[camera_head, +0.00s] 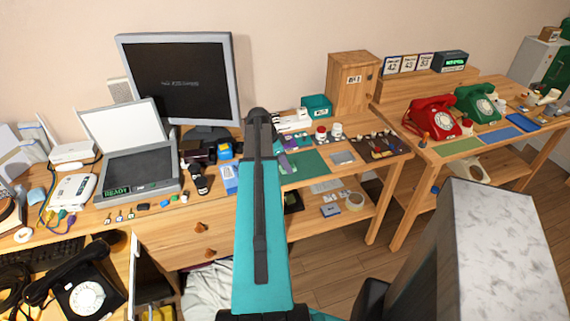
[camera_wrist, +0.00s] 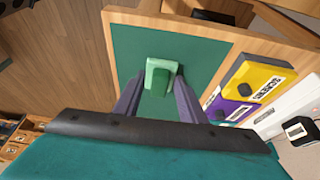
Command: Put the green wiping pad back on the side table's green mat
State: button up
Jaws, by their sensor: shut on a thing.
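The green wiping pad (camera_wrist: 160,76) is between the fingertips of my gripper (camera_wrist: 158,92) in the wrist view. The gripper is shut on it. The pad is lighter green than the dark green mat (camera_wrist: 204,46), which lies on the wooden side table behind it in that view. The pad appears over the mat, inside its edges. I cannot tell whether it touches the mat or hangs above it. In the head view the mat (camera_head: 308,164) shows to the right of my arm. My arm hides part of that area, and the pad is not clear there.
A yellow box (camera_wrist: 257,82) and a purple box (camera_wrist: 232,108) lie beside the mat. A teal box (camera_head: 317,105), small jars (camera_head: 328,134) and a tool mat (camera_head: 380,145) stand nearby on the side table. A red phone (camera_head: 432,117) is farther right.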

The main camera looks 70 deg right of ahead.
jog(key=shift+f, duration=0.1)
jog(key=o, duration=1)
jog(key=shift+o, duration=0.2)
jog(key=shift+r, duration=0.2)
jog(key=b+v, duration=0.2)
jog(key=v, duration=1)
